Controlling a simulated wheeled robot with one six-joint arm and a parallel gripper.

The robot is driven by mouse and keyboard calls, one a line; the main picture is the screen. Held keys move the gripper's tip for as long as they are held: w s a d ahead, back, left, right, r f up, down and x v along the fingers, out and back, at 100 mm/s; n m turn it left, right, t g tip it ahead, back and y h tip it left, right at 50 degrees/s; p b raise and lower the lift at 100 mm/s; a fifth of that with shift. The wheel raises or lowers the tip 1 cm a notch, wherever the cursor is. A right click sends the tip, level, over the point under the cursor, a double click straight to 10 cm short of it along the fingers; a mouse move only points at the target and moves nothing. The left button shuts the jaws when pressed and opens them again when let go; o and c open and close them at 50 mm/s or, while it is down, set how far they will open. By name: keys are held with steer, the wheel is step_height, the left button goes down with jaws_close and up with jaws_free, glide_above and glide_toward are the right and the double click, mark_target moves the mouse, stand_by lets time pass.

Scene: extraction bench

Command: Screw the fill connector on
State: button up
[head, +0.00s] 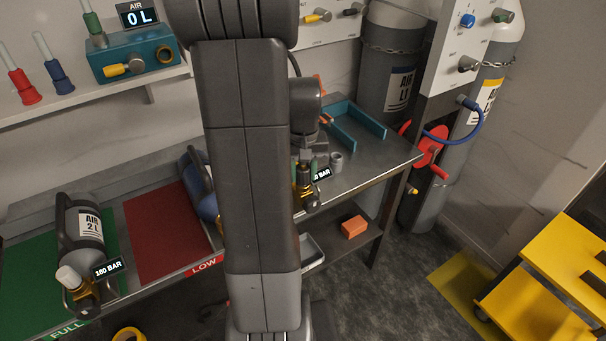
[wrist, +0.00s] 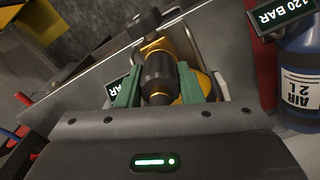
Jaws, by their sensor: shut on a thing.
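My gripper (wrist: 158,92) has its green fingers closed around a dark cylindrical connector (wrist: 159,72) in the wrist view. The connector lines up with a brass valve (wrist: 182,42) just beyond it; I cannot tell whether its thread is engaged. In the head view the brass valve (head: 308,194) shows right of my arm, beside a partly hidden BAR display (head: 321,174). My gripper there is mostly hidden by the arm, and the cylinder below the valve is hidden too.
A blue cylinder (wrist: 301,75) reading 120 BAR is close on the right in the wrist view. A grey cylinder (head: 80,225) reading 180 BAR lies on the green mat (head: 25,265). A small grey cap (head: 336,161) and teal bracket (head: 358,124) are on the bench.

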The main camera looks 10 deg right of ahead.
steer(key=m, duration=0.6)
steer(key=shift+m, duration=0.3)
steer(key=m, duration=0.5)
steer(key=shift+p, duration=0.35)
steer(key=m, duration=0.5)
steer(key=shift+m, duration=0.3)
steer(key=m, duration=0.5)
steer(key=shift+m, duration=0.4)
steer(key=o, duration=1.1)
